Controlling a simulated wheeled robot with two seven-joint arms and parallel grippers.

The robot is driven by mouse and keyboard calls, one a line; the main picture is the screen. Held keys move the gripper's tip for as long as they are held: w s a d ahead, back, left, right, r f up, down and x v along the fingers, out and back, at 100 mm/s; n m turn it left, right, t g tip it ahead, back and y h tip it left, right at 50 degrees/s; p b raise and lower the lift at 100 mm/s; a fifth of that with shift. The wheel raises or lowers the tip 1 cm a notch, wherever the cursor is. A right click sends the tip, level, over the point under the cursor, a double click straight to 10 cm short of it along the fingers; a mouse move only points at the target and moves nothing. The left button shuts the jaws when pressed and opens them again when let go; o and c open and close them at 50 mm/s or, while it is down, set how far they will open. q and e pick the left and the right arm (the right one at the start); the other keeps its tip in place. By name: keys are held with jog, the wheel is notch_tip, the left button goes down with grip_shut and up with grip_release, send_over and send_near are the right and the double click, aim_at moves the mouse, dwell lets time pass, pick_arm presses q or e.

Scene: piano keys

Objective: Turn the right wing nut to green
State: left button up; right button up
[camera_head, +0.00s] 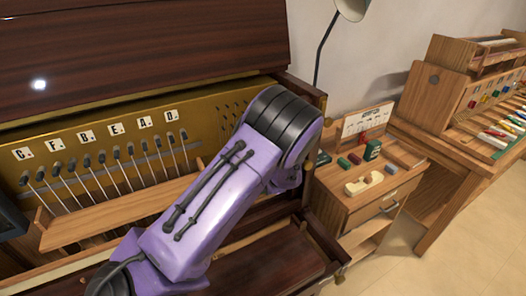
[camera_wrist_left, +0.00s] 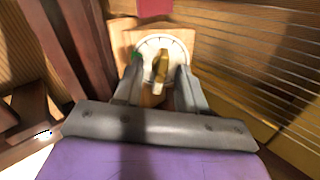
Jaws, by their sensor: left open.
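In the left wrist view a brass wing nut (camera_wrist_left: 161,63) stands upright at the middle of a round white dial (camera_wrist_left: 148,46) with dark tick marks. A green mark (camera_wrist_left: 136,56) is at the dial's left edge. The dial sits on a light wooden block (camera_wrist_left: 122,32). My left gripper (camera_wrist_left: 158,72) is open, with one finger on each side of the wing nut. I cannot tell whether either finger touches it. In the head view my purple arm hides the left gripper, the wing nut and the dial. My right gripper is in neither view.
A dark wooden piano (camera_head: 150,50) has a brass panel with letter tiles (camera_head: 88,136) and several thin levers. To its right are a small wooden cabinet (camera_head: 370,207) with small objects and a wooden keyboard bench (camera_head: 440,95). Strings (camera_wrist_left: 285,85) run close on the wrist view's right.

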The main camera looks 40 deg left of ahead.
pick_arm(q)
jog(key=shift+w+a+f, duration=0.1)
jog(key=shift+a+f, duration=0.25)
jog(key=shift+f, duration=0.15)
jog(key=shift+d+r, duration=0.35)
jog(key=shift+r, duration=0.2)
jog(key=shift+c, duration=0.3)
